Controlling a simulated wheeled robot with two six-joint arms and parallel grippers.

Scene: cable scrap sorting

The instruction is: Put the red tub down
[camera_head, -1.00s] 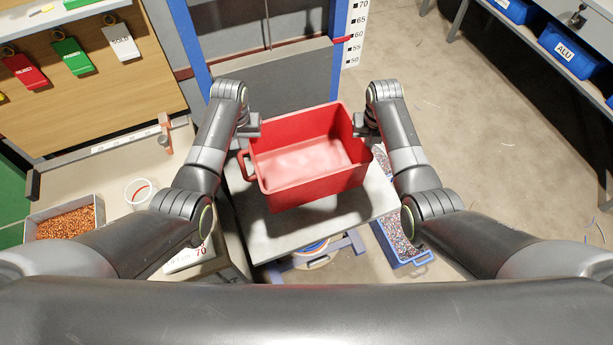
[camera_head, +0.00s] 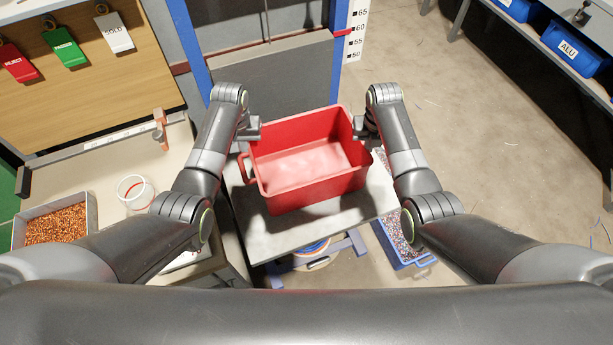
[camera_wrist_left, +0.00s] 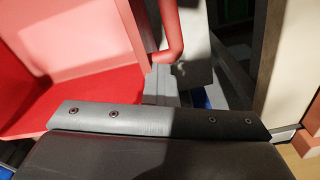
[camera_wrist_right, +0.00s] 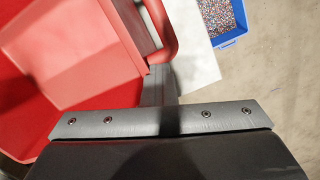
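The red tub (camera_head: 312,188) is upright and empty, in the middle of the head view. It is over the grey platform (camera_head: 300,236), with its shadow falling on the platform; I cannot tell whether its base touches. My left gripper (camera_head: 251,131) is shut on the tub's left end, and my right gripper (camera_head: 363,131) is shut on its right end. In the left wrist view the tub's wall (camera_wrist_left: 80,45) and handle are close by the fingers (camera_wrist_left: 160,88). The right wrist view shows the same at the other end of the tub (camera_wrist_right: 85,60). The fingertips are mostly hidden.
A blue crate of granules (camera_head: 404,247) is right of the platform. At left, a bench holds a tray of copper scrap (camera_head: 92,212) and a clear round container (camera_head: 135,190). A blue-framed grey panel (camera_head: 275,85) stands behind the tub. The floor at right is mostly clear.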

